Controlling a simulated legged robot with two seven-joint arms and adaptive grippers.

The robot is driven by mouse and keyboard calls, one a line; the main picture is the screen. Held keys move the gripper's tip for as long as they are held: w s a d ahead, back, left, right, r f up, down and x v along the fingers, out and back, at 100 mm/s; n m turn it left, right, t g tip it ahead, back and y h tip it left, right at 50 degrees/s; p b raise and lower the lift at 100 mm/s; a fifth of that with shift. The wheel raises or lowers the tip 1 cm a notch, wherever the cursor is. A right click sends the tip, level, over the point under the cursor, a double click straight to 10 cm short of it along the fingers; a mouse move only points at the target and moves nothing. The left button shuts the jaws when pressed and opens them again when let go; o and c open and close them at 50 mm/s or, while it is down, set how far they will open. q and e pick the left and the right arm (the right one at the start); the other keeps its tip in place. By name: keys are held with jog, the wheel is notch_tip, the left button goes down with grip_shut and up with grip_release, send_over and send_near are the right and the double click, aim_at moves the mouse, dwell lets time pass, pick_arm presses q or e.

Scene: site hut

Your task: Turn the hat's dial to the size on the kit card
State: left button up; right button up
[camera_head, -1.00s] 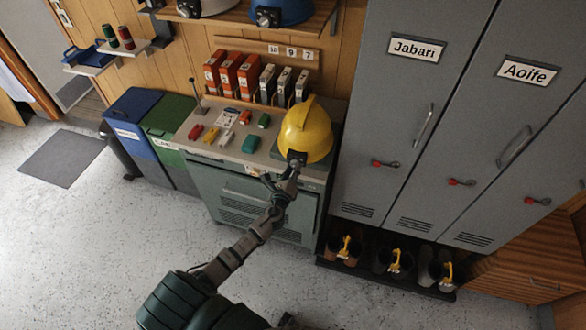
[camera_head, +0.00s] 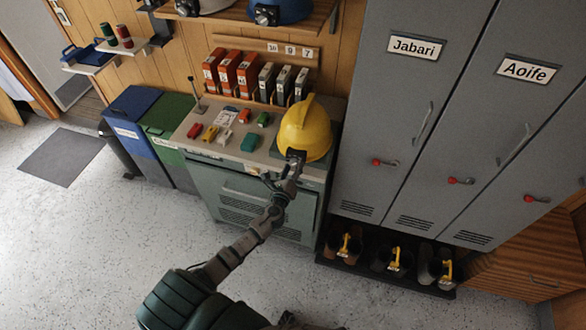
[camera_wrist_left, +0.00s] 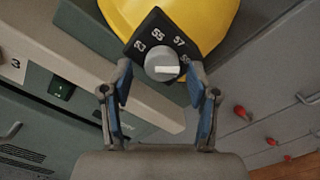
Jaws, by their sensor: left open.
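The yellow hat (camera_head: 305,127) sits on the right end of the counter, its dial side towards my arm. In the left wrist view, the hat (camera_wrist_left: 205,18) carries a black plate (camera_wrist_left: 148,33) marked 53, 55 and 57, with one more number partly hidden at the right. The grey dial (camera_wrist_left: 163,61) has a white bar lying nearly level, its right end towards that last number. My left gripper (camera_head: 284,172) is at the hat's front; in the wrist view, its blue-padded fingers (camera_wrist_left: 160,90) are open, one on each side just below the dial, with nothing between them. My right gripper is out of view.
The counter (camera_head: 222,160) holds several small coloured items left of the hat, with orange and grey boxes (camera_head: 246,75) behind. A small tag (camera_wrist_left: 15,64) reads 3. Grey lockers (camera_head: 385,130) stand close on the right. Bins (camera_head: 130,125) stand left. The floor in front is clear.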

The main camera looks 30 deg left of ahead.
pick_arm(q)
jog(key=v, duration=1.2)
jog(key=shift+f, duration=0.2)
jog(key=shift+a, duration=0.1)
